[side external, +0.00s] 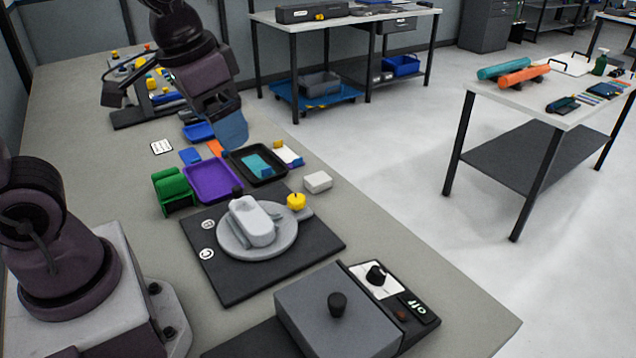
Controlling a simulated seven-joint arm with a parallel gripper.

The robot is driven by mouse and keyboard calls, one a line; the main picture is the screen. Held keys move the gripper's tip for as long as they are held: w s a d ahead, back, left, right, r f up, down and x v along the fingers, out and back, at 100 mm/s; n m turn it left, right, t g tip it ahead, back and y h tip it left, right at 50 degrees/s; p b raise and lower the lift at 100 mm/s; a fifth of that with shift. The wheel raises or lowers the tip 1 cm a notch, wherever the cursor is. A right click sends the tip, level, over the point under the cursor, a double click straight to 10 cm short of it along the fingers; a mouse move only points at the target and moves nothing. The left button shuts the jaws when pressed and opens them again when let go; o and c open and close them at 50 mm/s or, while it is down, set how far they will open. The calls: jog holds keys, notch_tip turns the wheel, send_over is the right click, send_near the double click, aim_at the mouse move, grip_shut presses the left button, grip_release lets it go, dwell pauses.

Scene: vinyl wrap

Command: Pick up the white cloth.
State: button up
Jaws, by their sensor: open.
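A small white folded-looking piece (318,181), which may be the white cloth, lies on the bench to the right of the black tray. My gripper (230,132) points down above the far edge of the trays, left of and behind both white pieces. It is open, with blue at its tip; its fingers are hard to tell apart. Nothing is clearly held.
A purple tray (211,181) and a black tray (285,174) holding a teal piece stand below my gripper. A green holder (173,190), a yellow knobbed piece (296,201) and a grey round fixture (225,238) on a dark plate stand nearer. A grey box (300,305) is in front.

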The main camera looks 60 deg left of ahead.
jog(key=w+a+f+m+g+y, duration=0.1)
jog(key=w+a+f+m, duration=0.15)
jog(key=w, duration=0.35)
jog(key=w+a+f+m+g, duration=0.1)
jog(key=w+f, duration=0.3)
jog(key=w, duration=0.1)
jog(key=m+y, duration=0.3)
jog(key=m, duration=1.2)
send_near(318, 178)
jog(key=shift+g, duration=0.4)
jog(key=x, duration=0.4)
jog(key=shift+w+a, duration=0.1)
jog(key=shift+w, duration=0.1)
jog(key=shift+x, duration=2.65)
jog(key=shift+w, duration=0.2)
jog(key=c, duration=1)
